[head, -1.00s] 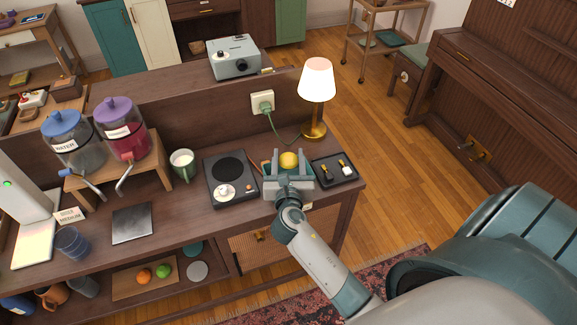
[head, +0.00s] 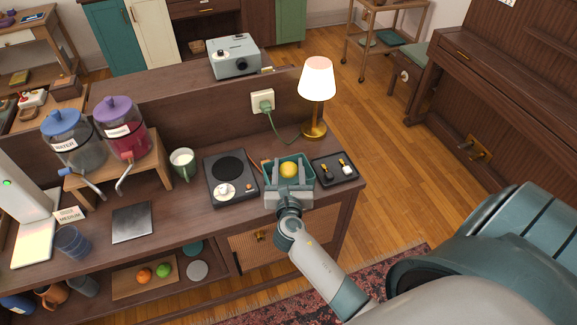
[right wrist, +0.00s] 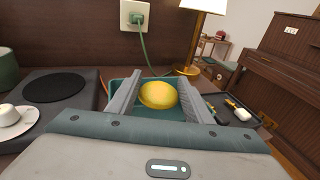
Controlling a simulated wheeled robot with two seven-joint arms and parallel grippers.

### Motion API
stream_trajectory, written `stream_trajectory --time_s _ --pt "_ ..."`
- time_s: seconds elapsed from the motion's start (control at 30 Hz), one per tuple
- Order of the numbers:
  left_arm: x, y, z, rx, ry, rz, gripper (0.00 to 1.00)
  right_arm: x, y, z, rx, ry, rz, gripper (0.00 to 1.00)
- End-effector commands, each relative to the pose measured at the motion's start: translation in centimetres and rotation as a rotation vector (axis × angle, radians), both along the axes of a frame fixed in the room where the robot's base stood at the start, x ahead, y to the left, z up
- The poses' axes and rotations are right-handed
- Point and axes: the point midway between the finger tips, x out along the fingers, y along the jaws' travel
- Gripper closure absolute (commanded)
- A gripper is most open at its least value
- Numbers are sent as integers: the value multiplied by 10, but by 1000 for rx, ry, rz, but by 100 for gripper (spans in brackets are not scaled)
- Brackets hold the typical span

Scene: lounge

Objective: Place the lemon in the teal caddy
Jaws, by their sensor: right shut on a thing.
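The yellow lemon (head: 289,170) is between the fingers of my right gripper (head: 289,176), which is shut on it. The teal caddy (head: 306,160) is an open box on the counter, with its walls around the lemon in the head view. In the right wrist view the lemon (right wrist: 158,95) sits between both grey fingers, with the caddy's teal wall (right wrist: 120,84) behind it. I cannot tell whether the lemon touches the caddy floor. The gripper hides the caddy's near side. My left gripper is out of view.
A black hot plate (head: 230,178) stands left of the caddy. A black tray (head: 335,169) with small items is to its right. A lit lamp (head: 317,88) and a green plug cord (head: 276,124) are behind. A green mug (head: 182,165) stands farther left.

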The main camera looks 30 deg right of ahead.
Motion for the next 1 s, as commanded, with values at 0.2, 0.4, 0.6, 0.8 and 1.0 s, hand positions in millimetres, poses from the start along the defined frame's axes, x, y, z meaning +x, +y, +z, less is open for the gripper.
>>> stream_trajectory --time_s 0.2,0.4,0.6,0.8,1.0 --pt "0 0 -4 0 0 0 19 0 0 -6 -1 -1 0 73" --pt "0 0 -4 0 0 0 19 0 0 -7 0 0 0 51" --pt "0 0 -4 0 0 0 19 0 0 -7 0 0 0 35" --pt "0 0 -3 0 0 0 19 0 0 -6 1 1 0 35" --pt "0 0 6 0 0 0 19 0 0 9 1 0 0 35"
